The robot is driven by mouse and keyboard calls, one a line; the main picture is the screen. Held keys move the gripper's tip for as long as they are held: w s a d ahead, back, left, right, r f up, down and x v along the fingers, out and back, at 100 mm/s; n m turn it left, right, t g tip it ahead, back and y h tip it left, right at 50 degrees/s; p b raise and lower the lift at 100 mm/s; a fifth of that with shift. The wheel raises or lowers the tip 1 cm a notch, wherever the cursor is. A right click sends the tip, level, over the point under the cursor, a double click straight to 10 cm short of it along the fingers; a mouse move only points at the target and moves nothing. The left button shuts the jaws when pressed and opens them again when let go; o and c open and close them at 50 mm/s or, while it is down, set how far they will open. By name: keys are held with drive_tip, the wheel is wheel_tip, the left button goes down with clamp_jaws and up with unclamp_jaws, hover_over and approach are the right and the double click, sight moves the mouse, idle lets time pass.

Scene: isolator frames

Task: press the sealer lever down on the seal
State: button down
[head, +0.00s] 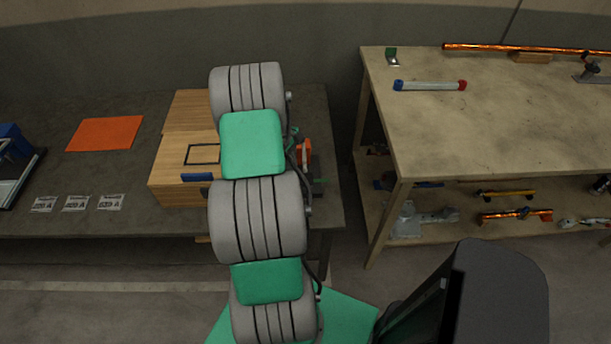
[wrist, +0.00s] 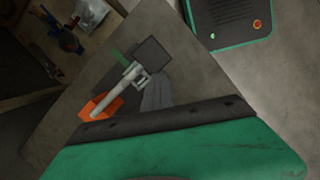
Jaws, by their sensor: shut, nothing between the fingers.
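The sealer shows in the wrist view as an orange body (wrist: 101,106) with a pale grey lever (wrist: 116,91) across it. A dark grey plate (wrist: 153,53) and a thin green strip lie at the lever's far end. I cannot tell how far the lever is raised, and I cannot make out the seal. The head view hides my gripper.
A wooden box (head: 172,180) with a blue handle stands left of my arm on the dark table (head: 130,223). An orange sheet (head: 105,134) and several printed labels lie further left. A separate workbench (head: 500,120) stands right, across a gap.

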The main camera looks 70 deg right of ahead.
drive_tip(key=b+v, duration=0.1)
drive_tip(key=v, duration=0.6)
drive_tip(key=shift+r, duration=0.4)
drive_tip(key=shift+w, duration=0.1)
drive_tip(key=s+a+f+m+y, duration=0.1)
drive_tip(key=s+a+f+m, duration=0.15)
drive_tip(key=a+m, duration=0.9)
drive_tip(key=w+a+r+n+t, duration=0.2)
drive_tip(key=w+a+r+n, duration=0.1)
drive_tip(key=a, duration=0.7)
drive_tip(key=w+a+r+n+t, duration=0.2)
drive_tip(key=w+a+r+n, duration=0.2)
drive_tip(key=a+r, duration=0.4)
drive_tip(key=w+a+r+n+t+h, duration=0.1)
drive_tip(key=a+r+n, duration=0.4)
drive_tip(key=a, duration=0.9)
drive_tip(key=shift+w+r+t, duration=0.7)
drive_tip(key=shift+w+t, duration=0.1)
drive_tip(key=shift+w, duration=0.55)
